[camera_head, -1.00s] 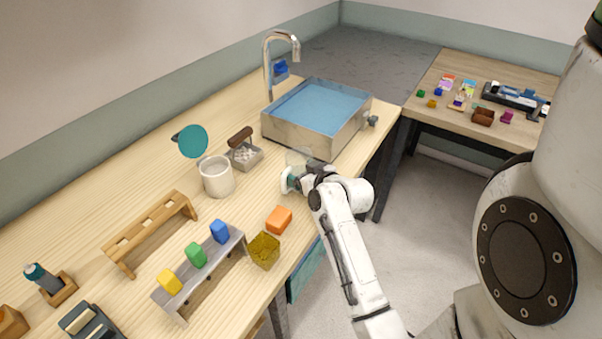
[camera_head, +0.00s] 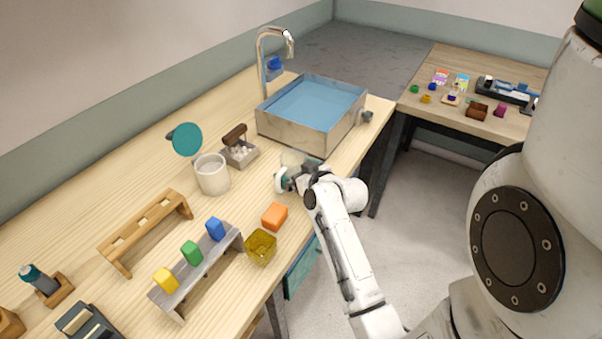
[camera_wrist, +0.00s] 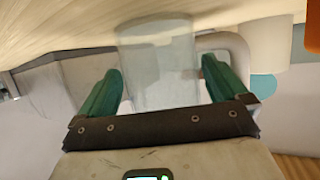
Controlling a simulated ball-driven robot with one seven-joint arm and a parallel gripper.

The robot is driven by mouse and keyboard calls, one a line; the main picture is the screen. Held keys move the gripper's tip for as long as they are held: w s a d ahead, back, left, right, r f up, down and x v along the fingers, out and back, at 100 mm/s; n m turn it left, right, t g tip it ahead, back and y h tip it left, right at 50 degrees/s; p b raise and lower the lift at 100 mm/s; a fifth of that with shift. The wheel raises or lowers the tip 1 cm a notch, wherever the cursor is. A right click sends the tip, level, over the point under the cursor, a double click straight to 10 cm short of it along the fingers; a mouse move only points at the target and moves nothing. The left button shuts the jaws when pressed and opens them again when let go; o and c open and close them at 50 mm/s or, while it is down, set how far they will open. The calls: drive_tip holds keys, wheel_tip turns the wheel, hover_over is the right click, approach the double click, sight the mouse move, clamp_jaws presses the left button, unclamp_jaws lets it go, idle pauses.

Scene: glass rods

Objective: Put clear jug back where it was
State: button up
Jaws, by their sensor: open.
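The clear jug (camera_head: 294,158) stands on the wooden counter in front of the sink, faint and partly hidden by my gripper in the head view. In the wrist view the jug (camera_wrist: 158,62) appears upside down between my green fingers. My gripper (camera_wrist: 163,72) is open, with one finger on each side of the jug and visible gaps. In the head view my gripper (camera_head: 297,174) is low at the counter's front edge.
The metal sink (camera_head: 300,131) stands just behind the jug. An orange block (camera_head: 274,216) and a yellow open box (camera_head: 260,247) are nearer the front. Bare counter lies between mug and gripper.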

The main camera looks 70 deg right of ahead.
drive_tip(key=b+v, duration=0.1)
drive_tip(key=v, duration=1.1)
drive_tip(key=shift+c, duration=0.5)
idle(0.6)
